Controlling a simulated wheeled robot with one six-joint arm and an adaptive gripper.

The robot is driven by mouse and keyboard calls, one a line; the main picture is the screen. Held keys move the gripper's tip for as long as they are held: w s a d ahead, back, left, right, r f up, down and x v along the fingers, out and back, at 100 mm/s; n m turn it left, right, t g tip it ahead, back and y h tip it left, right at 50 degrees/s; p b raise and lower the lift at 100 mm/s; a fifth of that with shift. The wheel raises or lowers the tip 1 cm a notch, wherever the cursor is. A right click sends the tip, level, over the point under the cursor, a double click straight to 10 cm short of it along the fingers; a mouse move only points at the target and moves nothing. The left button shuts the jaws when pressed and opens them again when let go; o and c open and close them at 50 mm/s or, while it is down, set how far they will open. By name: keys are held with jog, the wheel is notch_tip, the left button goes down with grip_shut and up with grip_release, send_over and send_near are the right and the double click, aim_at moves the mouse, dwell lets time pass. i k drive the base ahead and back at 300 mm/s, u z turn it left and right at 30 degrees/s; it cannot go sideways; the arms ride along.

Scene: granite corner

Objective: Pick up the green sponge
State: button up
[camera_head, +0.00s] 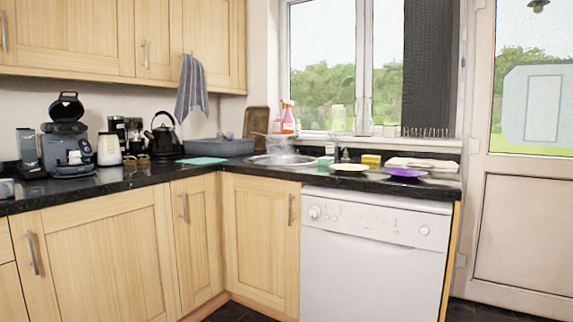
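A small green item (325,161), possibly the green sponge, sits on the dark counter at the right edge of the sink (283,159). It is too small to tell its shape for sure. A yellow block (371,160), also sponge-like, lies farther right near the window sill. A flat teal cloth or board (202,161) lies on the counter left of the sink. My gripper is not in view.
A pale yellow plate (350,167) and a purple plate (405,173) lie near the counter's front edge, above a white dishwasher (375,250). A folded towel (422,163) lies behind. A grey basin (220,147), black kettle (162,137) and coffee machine (68,142) stand left.

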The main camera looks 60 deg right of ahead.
aim_at(324, 161)
jog(key=z, duration=0.2)
jog(key=i, duration=1.15)
jog(key=z, duration=0.7)
jog(key=i, duration=1.65)
jog(key=z, duration=1.8)
jog(key=i, duration=0.9)
jog(key=z, duration=0.85)
